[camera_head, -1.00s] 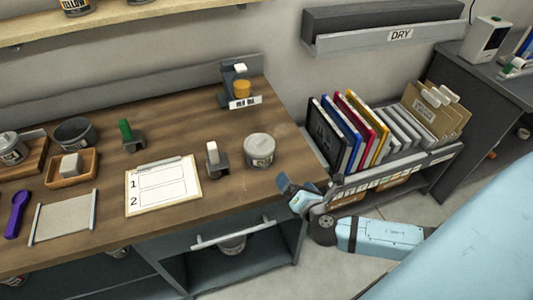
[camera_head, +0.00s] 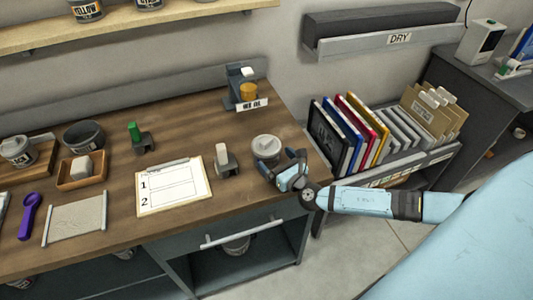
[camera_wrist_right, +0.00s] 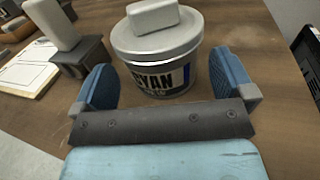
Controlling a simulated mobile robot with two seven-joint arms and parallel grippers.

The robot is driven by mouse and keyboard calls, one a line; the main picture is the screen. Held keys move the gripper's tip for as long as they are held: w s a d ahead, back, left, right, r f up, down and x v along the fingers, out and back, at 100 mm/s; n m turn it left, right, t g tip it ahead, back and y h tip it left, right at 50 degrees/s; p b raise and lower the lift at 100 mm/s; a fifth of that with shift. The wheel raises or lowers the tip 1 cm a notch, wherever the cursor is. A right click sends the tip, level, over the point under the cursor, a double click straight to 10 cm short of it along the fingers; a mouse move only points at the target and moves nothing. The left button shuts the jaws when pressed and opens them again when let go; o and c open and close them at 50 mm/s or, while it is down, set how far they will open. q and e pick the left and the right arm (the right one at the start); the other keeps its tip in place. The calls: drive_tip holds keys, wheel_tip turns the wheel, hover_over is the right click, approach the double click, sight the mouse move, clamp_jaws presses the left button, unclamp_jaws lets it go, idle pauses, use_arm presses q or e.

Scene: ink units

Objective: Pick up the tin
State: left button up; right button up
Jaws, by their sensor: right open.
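The tin (camera_head: 265,147) is a short round grey can with a lid and a pale block-shaped knob, standing upright near the right end of the wooden bench. In the right wrist view the tin (camera_wrist_right: 157,50) carries a label that reads "CYAN" in part, with a blue patch. My right gripper (camera_head: 280,172) is open at the tin's near right side. In the wrist view its two blue fingers (camera_wrist_right: 172,88) stand apart, left and right of the tin's near side, with gaps. My left gripper is not in view.
A white-handled stamp (camera_head: 222,158) on a dark stand is just left of the tin. A clipboard (camera_head: 174,187) lies further left. A dark holder with an amber jar (camera_head: 248,90) stands behind. A rack of coloured folders (camera_head: 350,130) is to the right.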

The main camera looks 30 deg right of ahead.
sight(268, 151)
drive_tip(key=w, duration=0.4)
drive_tip(key=shift+w+a+p, duration=0.1)
drive_tip(key=shift+w+p, duration=0.2)
drive_tip(key=shift+w, duration=0.05)
drive_tip(key=shift+s, duration=0.1)
drive_tip(key=shift+c, duration=0.5)
drive_tip(key=c, duration=0.7)
drive_tip(key=shift+c, duration=0.7)
drive_tip(key=shift+r, duration=0.15)
